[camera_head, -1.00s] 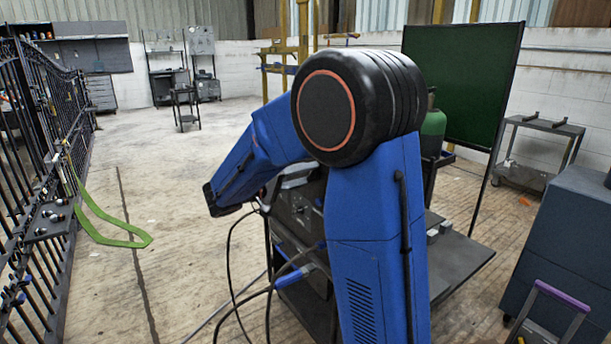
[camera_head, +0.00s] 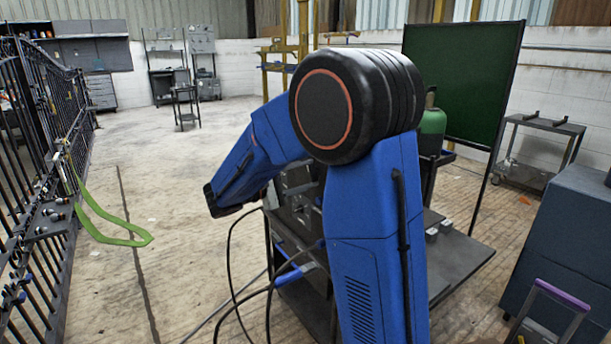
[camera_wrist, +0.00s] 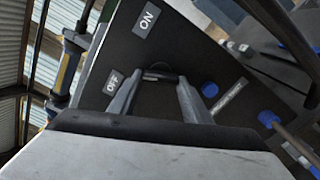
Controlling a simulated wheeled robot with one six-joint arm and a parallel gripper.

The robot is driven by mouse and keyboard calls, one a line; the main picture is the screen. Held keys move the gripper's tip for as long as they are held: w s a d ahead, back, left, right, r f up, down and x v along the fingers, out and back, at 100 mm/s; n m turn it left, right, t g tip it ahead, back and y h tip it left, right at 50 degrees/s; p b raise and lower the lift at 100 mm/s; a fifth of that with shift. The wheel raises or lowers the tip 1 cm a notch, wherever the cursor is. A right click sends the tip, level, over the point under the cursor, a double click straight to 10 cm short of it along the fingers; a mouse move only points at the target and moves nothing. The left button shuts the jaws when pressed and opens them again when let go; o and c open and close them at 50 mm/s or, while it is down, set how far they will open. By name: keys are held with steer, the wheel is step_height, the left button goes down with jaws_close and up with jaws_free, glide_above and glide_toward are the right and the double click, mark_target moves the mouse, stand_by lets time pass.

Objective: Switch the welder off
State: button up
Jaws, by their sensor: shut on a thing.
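The welder's dark front panel (camera_wrist: 190,42) fills much of the wrist view, tilted in the picture. It carries a white-lettered ON label (camera_wrist: 146,20) at the top and an OFF label (camera_wrist: 112,81) lower left. My gripper (camera_wrist: 158,82) is at the panel, its two grey fingers closed on a small dark switch (camera_wrist: 160,74) beside the OFF label. The switch's exact setting is hard to tell. In the head view my blue arm hides most of the welder (camera_head: 303,190) and my gripper.
The welder stands on a dark cart (camera_head: 455,262) with cables hanging at its left. A black barred gate (camera_head: 35,170) with a green strap (camera_head: 110,230) stands at left. The floor between is clear.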

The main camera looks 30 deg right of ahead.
steer(key=shift+f+n, duration=0.1)
steer(key=shift+n, duration=1.4)
steer(key=o, duration=1.1)
steer(key=shift+a, duration=0.15)
steer(key=a, duration=1.7)
steer(key=shift+s+a, duration=0.1)
steer(key=shift+s, duration=0.25)
